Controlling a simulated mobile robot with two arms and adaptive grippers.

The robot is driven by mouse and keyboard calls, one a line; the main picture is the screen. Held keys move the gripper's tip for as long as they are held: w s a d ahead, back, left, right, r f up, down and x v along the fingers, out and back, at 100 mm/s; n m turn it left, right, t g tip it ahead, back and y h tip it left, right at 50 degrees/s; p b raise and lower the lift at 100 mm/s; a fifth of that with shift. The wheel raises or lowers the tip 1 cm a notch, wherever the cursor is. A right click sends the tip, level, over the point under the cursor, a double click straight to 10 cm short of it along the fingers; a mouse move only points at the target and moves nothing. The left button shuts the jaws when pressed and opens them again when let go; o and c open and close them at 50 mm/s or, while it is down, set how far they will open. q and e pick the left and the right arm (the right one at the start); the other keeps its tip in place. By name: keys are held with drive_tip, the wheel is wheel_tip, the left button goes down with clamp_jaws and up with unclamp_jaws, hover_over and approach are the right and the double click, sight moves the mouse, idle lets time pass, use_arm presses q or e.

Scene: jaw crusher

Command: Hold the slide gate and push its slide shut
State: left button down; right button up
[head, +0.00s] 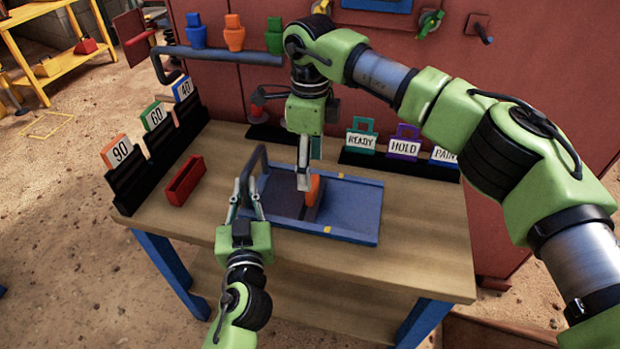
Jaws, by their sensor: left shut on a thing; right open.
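The slide gate is a blue frame (352,212) lying flat on the table, with a dark slide plate (287,199) in its left part. An orange tab (314,190) stands up from the slide. A dark grey bar handle (262,158) arches over the gate's left end. My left gripper (249,190) is shut on this handle from the near side; the exact contact is partly hidden by its fingers. My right gripper (304,183) points down just left of the orange tab. It is open and holds nothing; whether it touches the tab is unclear.
A red tray (185,180) lies left of the gate. Number cards 90, 60 and 40 stand in black racks (138,182) along the left edge. READY, HOLD and a third sign (404,147) stand at the back right. The table's right front (430,245) is clear.

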use_arm(q)
drive_tip(key=shift+a, duration=0.15)
use_arm(e)
wheel_tip(320, 180, up, 6)
idle(0.3)
use_arm(q)
drive_tip(key=c, duration=2)
unclamp_jaws()
use_arm(e)
drive_tip(key=shift+a, duration=0.1)
